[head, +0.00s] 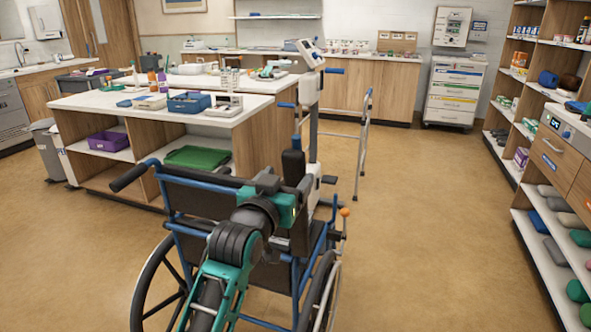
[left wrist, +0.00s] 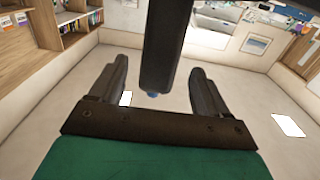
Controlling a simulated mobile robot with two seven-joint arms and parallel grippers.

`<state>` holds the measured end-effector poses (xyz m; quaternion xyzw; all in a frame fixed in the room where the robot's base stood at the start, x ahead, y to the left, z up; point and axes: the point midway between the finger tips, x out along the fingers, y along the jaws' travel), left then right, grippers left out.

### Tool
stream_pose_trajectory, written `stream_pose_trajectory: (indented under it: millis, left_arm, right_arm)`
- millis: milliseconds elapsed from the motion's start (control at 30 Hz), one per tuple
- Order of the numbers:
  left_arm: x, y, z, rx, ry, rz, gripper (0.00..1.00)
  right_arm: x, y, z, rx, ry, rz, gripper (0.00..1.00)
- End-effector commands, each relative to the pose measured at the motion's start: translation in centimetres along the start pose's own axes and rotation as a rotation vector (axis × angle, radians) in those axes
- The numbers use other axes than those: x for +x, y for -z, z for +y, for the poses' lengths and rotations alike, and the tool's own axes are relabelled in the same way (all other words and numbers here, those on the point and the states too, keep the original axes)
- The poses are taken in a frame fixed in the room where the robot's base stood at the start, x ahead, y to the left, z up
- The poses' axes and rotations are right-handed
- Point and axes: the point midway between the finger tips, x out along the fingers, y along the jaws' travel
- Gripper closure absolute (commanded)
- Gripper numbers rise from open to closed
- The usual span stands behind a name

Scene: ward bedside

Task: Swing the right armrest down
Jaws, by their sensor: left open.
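The blue-framed wheelchair (head: 183,222) stands in front of me with its back toward me. Its right armrest (head: 293,165) is a dark pad standing upright beside the right side of the backrest. My left gripper (head: 288,184) is at the lower part of this pad, just behind the top of the backrest. In the left wrist view the dark armrest (left wrist: 162,45) runs down between the two spread fingers of my left gripper (left wrist: 160,68). Gaps show on both sides of it, so the gripper is open. My arm hides part of the backrest and seat. My right gripper is not in view.
A lever with an orange knob (head: 345,212) stands at the wheelchair's right side. A white column device (head: 313,120) and a walking frame (head: 362,140) stand just beyond. A counter island (head: 125,112) is at left, shelves (head: 545,215) at right. Floor between wheelchair and shelves is clear.

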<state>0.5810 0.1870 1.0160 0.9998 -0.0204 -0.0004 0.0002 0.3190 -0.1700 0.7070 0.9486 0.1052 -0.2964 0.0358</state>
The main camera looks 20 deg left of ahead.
Motion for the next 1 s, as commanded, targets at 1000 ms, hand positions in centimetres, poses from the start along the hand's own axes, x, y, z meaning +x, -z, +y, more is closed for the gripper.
stream_pose_trajectory:
  millis: [1000]
  left_arm:
    - [5.4, 0.0, 0.0, 0.000, 0.000, 0.001, 0.46]
  right_arm:
    - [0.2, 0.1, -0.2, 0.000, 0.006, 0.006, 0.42]
